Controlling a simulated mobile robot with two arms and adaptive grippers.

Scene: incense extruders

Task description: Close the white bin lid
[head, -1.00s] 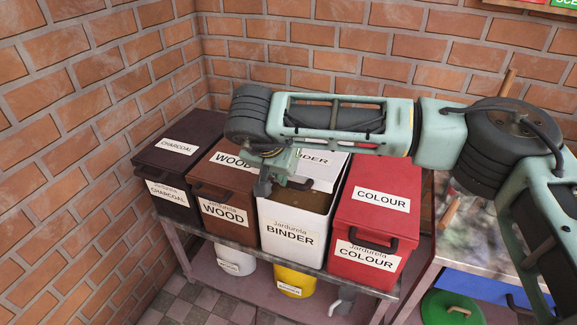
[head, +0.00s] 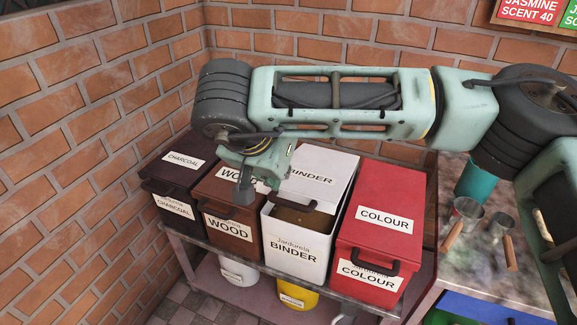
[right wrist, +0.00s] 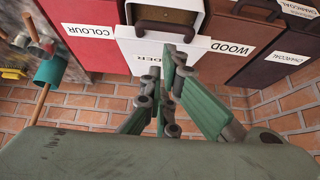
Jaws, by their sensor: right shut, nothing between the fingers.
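The white bin (head: 296,252), labelled BINDER, stands between the brown WOOD bin and the red COLOUR bin. Its white lid (head: 335,170) is partly open: a brown gap shows at the front, with the dark handle (head: 298,204) on the lid's front edge. The lid also shows in the right wrist view (right wrist: 142,58). My right gripper (head: 255,190) is shut and empty, above the border of the WOOD bin and the white bin, left of the handle. In the right wrist view its fingers (right wrist: 172,62) overlap the lid; contact cannot be told. My left gripper is out of view.
The red bin (head: 376,215), brown WOOD bin (head: 227,228) and dark CHARCOAL bin (head: 173,205) flank it closely on the bench. A metal table (head: 480,270) with cups stands at right. Brick walls close off the back and left.

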